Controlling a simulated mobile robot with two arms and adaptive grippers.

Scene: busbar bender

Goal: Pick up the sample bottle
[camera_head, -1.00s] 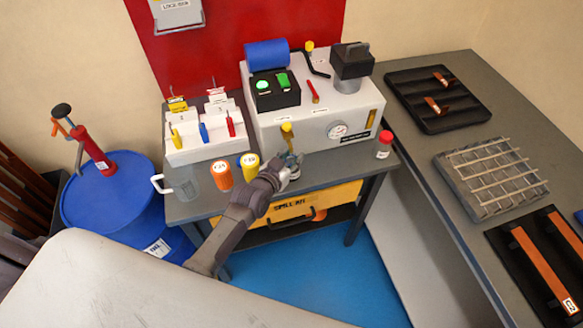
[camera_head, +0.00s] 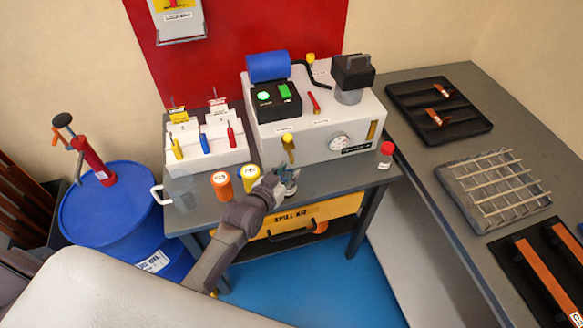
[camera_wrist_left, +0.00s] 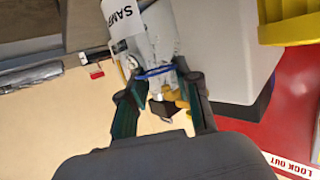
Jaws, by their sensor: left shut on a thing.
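My left gripper (camera_head: 284,180) is over the front edge of the grey bench, just right of the yellow container (camera_head: 250,172). In the left wrist view its two fingers (camera_wrist_left: 160,92) are shut on a clear bottle (camera_wrist_left: 163,38) with a white label that reads "SAMP"; this is the sample bottle. A blue band circles the bottle between the fingers. In the head view the gripper mostly hides the bottle, and I cannot tell whether it touches the bench. My right gripper is not in view.
The white machine (camera_head: 320,130) stands close behind the gripper. An orange container (camera_head: 222,185) and a clear jug (camera_head: 181,192) are to the left. A small red-capped bottle (camera_head: 385,155) stands at the bench's right corner. The yellow spill kit drawer (camera_head: 335,207) is below.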

